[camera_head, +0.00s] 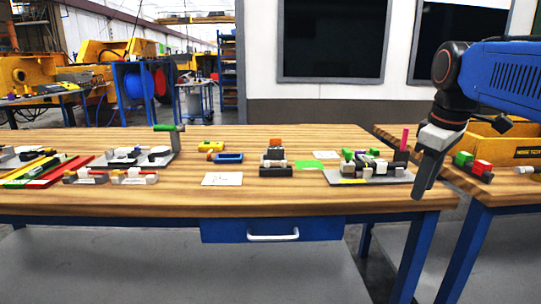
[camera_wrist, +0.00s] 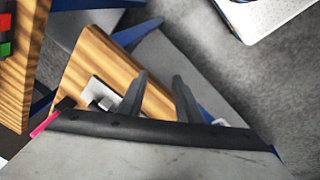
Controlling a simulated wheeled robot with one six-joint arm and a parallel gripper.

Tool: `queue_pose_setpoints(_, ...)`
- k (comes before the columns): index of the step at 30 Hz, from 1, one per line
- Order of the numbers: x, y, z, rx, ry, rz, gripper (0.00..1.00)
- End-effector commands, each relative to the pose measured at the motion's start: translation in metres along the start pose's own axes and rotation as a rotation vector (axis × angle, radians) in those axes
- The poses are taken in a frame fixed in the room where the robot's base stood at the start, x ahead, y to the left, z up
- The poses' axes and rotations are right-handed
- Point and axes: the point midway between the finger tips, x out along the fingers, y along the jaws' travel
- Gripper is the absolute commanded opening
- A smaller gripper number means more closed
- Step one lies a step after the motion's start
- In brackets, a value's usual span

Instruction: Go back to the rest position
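My gripper (camera_head: 421,185) hangs down at the right end of the wooden workbench (camera_head: 120,200), in front of the bench's right corner. In the wrist view its two dark fingers (camera_wrist: 160,84) stand apart with nothing held between them. The blue arm comes in from the right edge of the head view. The wooden top and the grey floor show beyond the fingers in the wrist view.
A grey tray of small parts (camera_head: 347,177) lies just left of my gripper. A second bench with a yellow bin (camera_head: 513,146) and coloured blocks (camera_head: 472,163) stands at the right. A dark stacked part (camera_head: 276,170) and a white card (camera_head: 222,179) lie mid-bench.

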Motion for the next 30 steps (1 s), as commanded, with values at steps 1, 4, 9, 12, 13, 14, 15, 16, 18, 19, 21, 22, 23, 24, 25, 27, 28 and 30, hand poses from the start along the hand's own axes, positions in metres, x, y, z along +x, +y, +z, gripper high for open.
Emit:
queue_pose_setpoints(1, 0.011, -0.016, 0.010, 0.042, 0.011, 0.007, 0.32)
queue_pose_setpoints(4, 0.033, -0.042, 0.026, 0.137, 0.038, 0.022, 0.32)
queue_pose_setpoints(9, 0.075, -0.085, 0.056, 0.301, 0.088, 0.039, 0.32)
queue_pose_setpoints(12, 0.102, -0.109, 0.074, 0.396, 0.119, 0.043, 0.32)
queue_pose_setpoints(13, 0.110, -0.116, 0.080, 0.424, 0.129, 0.044, 0.32)
queue_pose_setpoints(14, 0.118, -0.123, 0.085, 0.451, 0.138, 0.044, 0.32)
queue_pose_setpoints(15, 0.129, -0.131, 0.092, 0.486, 0.149, 0.044, 0.32)
queue_pose_setpoints(16, 0.136, -0.137, 0.096, 0.510, 0.158, 0.044, 0.32)
queue_pose_setpoints(18, 0.151, -0.148, 0.106, 0.559, 0.174, 0.042, 0.32)
queue_pose_setpoints(19, 0.156, -0.152, 0.110, 0.577, 0.180, 0.041, 0.32)
queue_pose_setpoints(21, 0.167, -0.159, 0.116, 0.610, 0.191, 0.039, 0.32)
queue_pose_setpoints(22, 0.170, -0.162, 0.118, 0.621, 0.194, 0.038, 0.32)
queue_pose_setpoints(23, 0.172, -0.163, 0.119, 0.630, 0.198, 0.038, 0.32)
queue_pose_setpoints(24, 0.175, -0.165, 0.121, 0.638, 0.202, 0.037, 0.32)
queue_pose_setpoints(25, 0.177, -0.166, 0.122, 0.643, 0.203, 0.037, 0.32)
queue_pose_setpoints(27, 0.178, -0.167, 0.122, 0.649, 0.204, 0.036, 0.32)
queue_pose_setpoints(28, 0.178, -0.167, 0.122, 0.650, 0.205, 0.036, 0.32)
queue_pose_setpoints(30, 0.178, -0.167, 0.122, 0.649, 0.204, 0.036, 0.32)
